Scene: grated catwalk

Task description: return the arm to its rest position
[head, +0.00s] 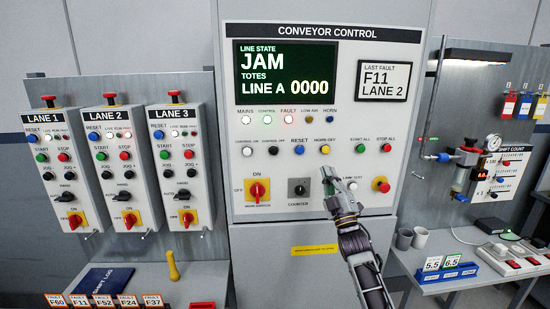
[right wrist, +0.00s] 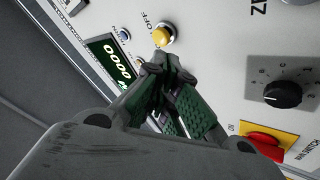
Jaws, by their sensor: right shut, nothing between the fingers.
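My right arm (head: 362,255) reaches up from the bottom of the head view to the conveyor control panel (head: 270,220). My right gripper (head: 326,172) is in front of the panel, below the yellow horn-off button (head: 325,149) and right of the black counter knob (head: 299,188). In the right wrist view the gripper's dark green-padded fingers (right wrist: 172,72) are together with nothing between them. Their tips are close to the yellow button (right wrist: 163,36); I cannot tell whether they touch the panel. My left gripper is not in view.
The red main switch (head: 257,190) is left of the gripper, and a red button (head: 381,184) is to its right. Lane boxes (head: 180,165) hang on the left. A right-hand bench (head: 440,285) holds grey cups (head: 419,238). A lower-left shelf holds a yellow-handled item (head: 173,267).

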